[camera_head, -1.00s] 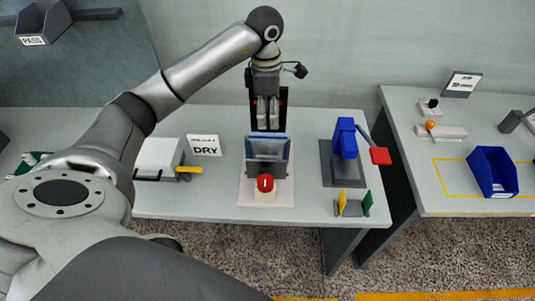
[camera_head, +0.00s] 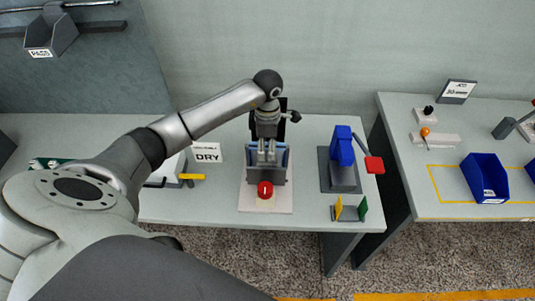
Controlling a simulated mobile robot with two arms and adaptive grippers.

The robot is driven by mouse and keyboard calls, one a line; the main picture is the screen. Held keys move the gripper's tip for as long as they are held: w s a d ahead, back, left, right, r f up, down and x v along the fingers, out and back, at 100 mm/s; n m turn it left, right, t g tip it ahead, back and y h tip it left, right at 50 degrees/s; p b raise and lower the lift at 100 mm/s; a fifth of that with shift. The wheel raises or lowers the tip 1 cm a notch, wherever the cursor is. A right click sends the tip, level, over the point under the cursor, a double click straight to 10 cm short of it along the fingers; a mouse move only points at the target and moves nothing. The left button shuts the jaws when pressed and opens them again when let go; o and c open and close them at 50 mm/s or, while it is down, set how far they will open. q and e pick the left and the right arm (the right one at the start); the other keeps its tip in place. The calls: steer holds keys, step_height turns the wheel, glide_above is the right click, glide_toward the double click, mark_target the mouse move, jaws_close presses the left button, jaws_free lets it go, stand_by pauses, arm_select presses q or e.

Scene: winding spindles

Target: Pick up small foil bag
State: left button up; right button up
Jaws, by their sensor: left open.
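My left gripper (camera_head: 266,152) comes down from above, fingers pointing down and apart, at a grey fixture (camera_head: 266,175) with a red button (camera_head: 265,190) on its front. A light blue piece (camera_head: 284,156) shows at the fixture's top, partly hidden behind the fingers. I cannot tell for sure whether it is the small foil bag, and no other foil bag is clear in view. The fingers overlap the fixture's upper part in the picture; contact cannot be told. My right gripper is not in view.
The fixture stands on a white plate (camera_head: 250,205) on the grey table (camera_head: 215,210). To its right are a blue device with a red-ended lever (camera_head: 342,150) and a small yellow-green holder (camera_head: 348,212). A blue bin (camera_head: 485,178) sits on the right table.

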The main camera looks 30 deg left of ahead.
arm_select(q)
jaws_close()
stand_by(0.3)
